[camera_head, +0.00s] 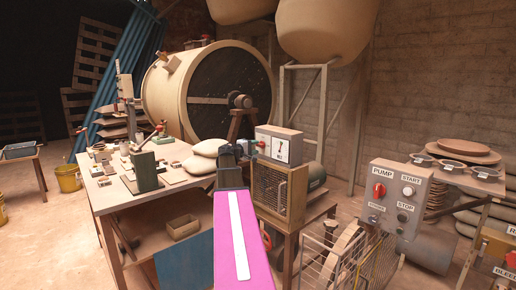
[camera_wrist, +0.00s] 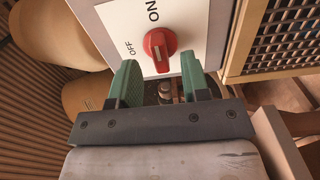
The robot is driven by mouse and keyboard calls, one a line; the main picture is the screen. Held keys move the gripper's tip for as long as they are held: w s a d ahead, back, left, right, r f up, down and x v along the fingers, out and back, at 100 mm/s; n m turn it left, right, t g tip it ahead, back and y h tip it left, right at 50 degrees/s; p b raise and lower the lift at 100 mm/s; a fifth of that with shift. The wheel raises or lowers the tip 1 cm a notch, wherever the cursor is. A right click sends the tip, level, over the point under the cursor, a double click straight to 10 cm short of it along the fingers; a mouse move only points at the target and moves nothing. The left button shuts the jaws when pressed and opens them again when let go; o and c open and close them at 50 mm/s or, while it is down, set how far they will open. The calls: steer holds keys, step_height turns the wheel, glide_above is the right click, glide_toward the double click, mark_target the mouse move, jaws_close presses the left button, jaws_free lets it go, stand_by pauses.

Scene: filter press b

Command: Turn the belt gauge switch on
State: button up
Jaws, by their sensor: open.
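The belt gauge switch is a red round knob (camera_wrist: 160,43) on a white plate (camera_wrist: 190,18) marked OFF and ON in the wrist view. A pale mark shows on the knob's face; which label it points to is hard to tell. In the head view the red knob (camera_head: 261,144) is partly hidden at the left of a grey box (camera_head: 285,133) with a gauge face (camera_head: 281,149). My gripper (camera_wrist: 158,72) is open, its two green fingers on either side of the knob's line, with the knob at or just beyond the tips. In the head view my gripper (camera_head: 243,148) is beside the box.
The box stands on a wooden cabinet with a mesh front (camera_head: 270,188). Pale sacks (camera_head: 205,155) lie left of it. A cluttered workbench (camera_head: 125,195) is on the left. A pump control box (camera_head: 394,200) with another red knob stands at the right.

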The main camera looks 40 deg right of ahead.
steer(key=a, duration=0.7)
steer(key=shift+s+a, duration=0.35)
steer(key=s+a+f+y, duration=0.3)
steer(key=a+f+y, duration=0.2)
steer(key=a+f, duration=0.7)
steer(key=s+a+f+y, duration=0.3)
steer(key=a+f+y, duration=0.1)
steer(key=a+f, duration=0.75)
steer(key=s+a+f+y, duration=0.3)
steer(key=s+a+f, duration=0.1)
steer(key=a, duration=0.3)
steer(key=s+a+f+g+y, duration=0.1)
steer(key=s+a+f+y, duration=0.2)
steer(key=a+f, duration=0.3)
steer(key=s+a+f+y, duration=0.3)
steer(key=s+a+f, duration=0.2)
steer(key=a, duration=0.4)
steer(key=shift+s+a+f+m+g, duration=0.25)
steer(key=shift+s+a+m+g, duration=0.05)
steer(key=shift+s+a+m, duration=0.15)
